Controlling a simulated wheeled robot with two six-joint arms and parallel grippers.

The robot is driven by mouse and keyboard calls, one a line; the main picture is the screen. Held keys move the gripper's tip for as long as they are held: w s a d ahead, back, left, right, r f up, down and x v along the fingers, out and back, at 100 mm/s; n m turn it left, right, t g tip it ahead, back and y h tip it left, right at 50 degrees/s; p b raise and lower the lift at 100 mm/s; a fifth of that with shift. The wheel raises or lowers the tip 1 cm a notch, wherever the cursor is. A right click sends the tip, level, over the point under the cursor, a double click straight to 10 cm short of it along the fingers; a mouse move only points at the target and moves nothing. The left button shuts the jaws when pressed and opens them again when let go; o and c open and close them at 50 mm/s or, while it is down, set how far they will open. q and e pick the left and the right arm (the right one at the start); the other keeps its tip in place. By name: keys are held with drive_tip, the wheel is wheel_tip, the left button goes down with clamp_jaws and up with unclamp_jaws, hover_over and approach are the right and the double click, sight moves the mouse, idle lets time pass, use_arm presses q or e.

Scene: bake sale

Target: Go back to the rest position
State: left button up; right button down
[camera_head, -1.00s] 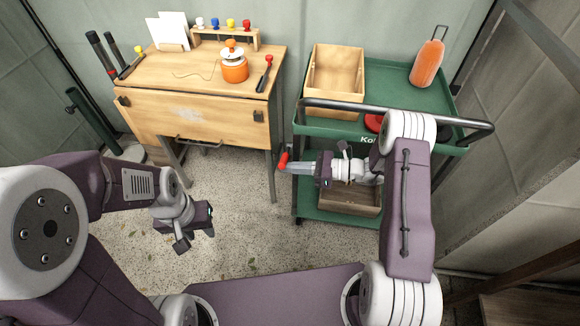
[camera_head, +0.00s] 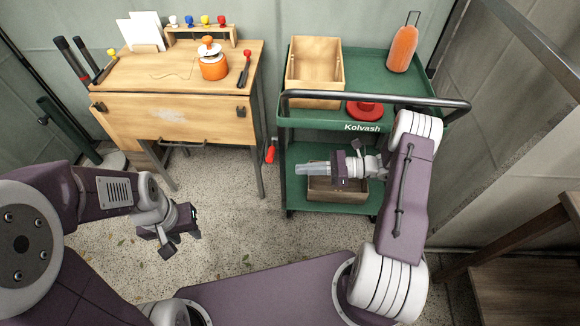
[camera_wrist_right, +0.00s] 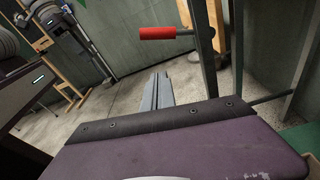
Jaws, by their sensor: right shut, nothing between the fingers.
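My right gripper (camera_head: 300,170) is shut and empty. It points left in front of the green cart's lower shelf. In the right wrist view its two grey fingers (camera_wrist_right: 157,92) lie together, with bare floor beyond them. My left gripper (camera_head: 180,238) hangs low over the floor at the left.
The wooden table (camera_head: 120,85) holds an orange pot (camera_head: 213,67). The green cart (camera_head: 375,80) carries a wooden crate (camera_head: 315,60), an orange bottle (camera_head: 402,45) and a red item (camera_head: 364,109). A lower crate (camera_head: 335,194) is near my right gripper. Floor (camera_head: 225,215) between my arms is clear.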

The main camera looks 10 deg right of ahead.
drive_tip(key=shift+s+d, duration=0.1)
drive_tip(key=shift+d, duration=0.25)
drive_tip(key=s+a+r+n+g+h, duration=0.1)
drive_tip(key=s+n+g+h, duration=0.2)
drive_tip(key=s+n+h, duration=0.4)
drive_tip(key=s+a+r+n+g+h, duration=0.1)
drive_tip(key=s+r+n+g+h, duration=0.1)
drive_tip(key=s+n+g+h, duration=0.45)
wheel_tip(320, 180, up, 31)
drive_tip(key=s+d+n+t+h+p, duration=0.2)
drive_tip(key=n+t+p, duration=0.4)
drive_tip(key=p, duration=2.2)
drive_tip(key=n, duration=0.3)
drive_tip(key=shift+d+p, duration=0.25)
drive_tip(key=shift+p, duration=0.05)
